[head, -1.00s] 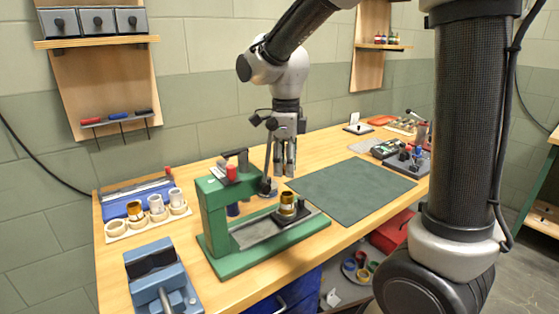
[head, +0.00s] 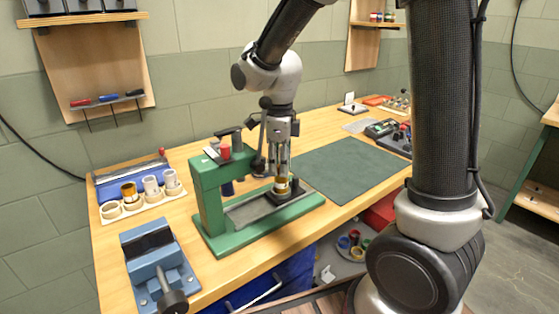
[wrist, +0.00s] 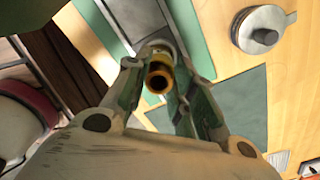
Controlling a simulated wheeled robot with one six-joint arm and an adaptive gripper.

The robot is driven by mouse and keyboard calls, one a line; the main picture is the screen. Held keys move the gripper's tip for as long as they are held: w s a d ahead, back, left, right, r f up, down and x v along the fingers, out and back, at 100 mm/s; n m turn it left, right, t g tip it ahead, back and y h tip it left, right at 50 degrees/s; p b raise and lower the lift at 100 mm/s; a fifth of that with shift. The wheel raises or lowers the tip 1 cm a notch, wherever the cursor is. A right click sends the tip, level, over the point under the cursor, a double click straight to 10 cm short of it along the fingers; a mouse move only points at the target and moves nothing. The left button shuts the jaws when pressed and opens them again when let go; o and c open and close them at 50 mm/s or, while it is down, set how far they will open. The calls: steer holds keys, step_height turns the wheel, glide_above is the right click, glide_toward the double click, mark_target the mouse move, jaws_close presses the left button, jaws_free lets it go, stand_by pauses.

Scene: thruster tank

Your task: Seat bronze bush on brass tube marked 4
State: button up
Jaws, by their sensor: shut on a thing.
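A brass-coloured tube (head: 282,188) stands upright on the dark block (head: 287,197) of the green press's slide. My gripper (head: 279,170) points straight down at it, with its fingers shut on its upper part. In the wrist view the tube's golden rim and dark bore (wrist: 158,76) show between the two fingers (wrist: 154,92). A grey round collar shows behind it there. I cannot tell tube and bush apart in the grip, and no number 4 is legible. Another golden piece (head: 129,191) stands in the cream rack (head: 141,206) at the left.
The green press (head: 210,205) with its lever stands close left of my gripper. A blue vise (head: 150,262) is at the front left. The dark green mat (head: 347,168) to the right is clear.

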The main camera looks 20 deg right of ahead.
steer(key=o, duration=1.1)
step_height(320, 180, up, 12)
steer(key=shift+f, duration=0.1)
